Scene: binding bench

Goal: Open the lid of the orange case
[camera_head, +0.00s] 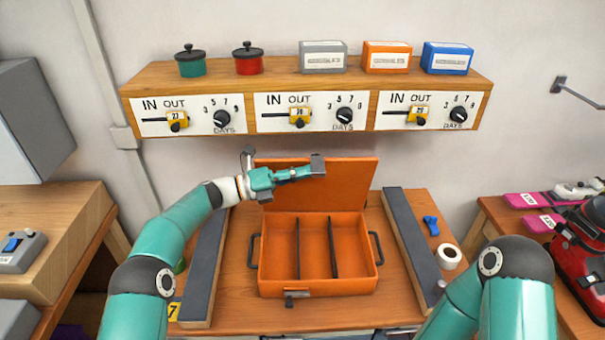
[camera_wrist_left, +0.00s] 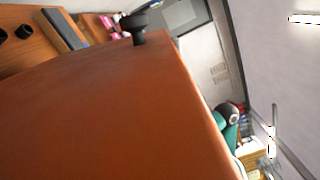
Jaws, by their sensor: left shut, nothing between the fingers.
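The orange case (camera_head: 318,285) sits on the wooden bench with its lid (camera_head: 345,190) standing up, tilted back at the rear. Two dark dividers split its empty inside into three compartments. A dark latch (camera_head: 297,294) is at the front, left of centre. My left gripper (camera_head: 318,165) is shut and empty at the lid's top edge, in front of the lid; I cannot tell whether it touches. In the left wrist view the lid (camera_wrist_left: 110,110) fills much of the picture. My right gripper is out of view; only its arm shows at lower right.
Dark bars lie left (camera_head: 205,265) and right (camera_head: 412,240) of the case. A white roll (camera_head: 448,256) and a blue piece (camera_head: 431,225) lie further right. A wooden shelf (camera_head: 220,82) with dials, pots and boxes hangs above the lid.

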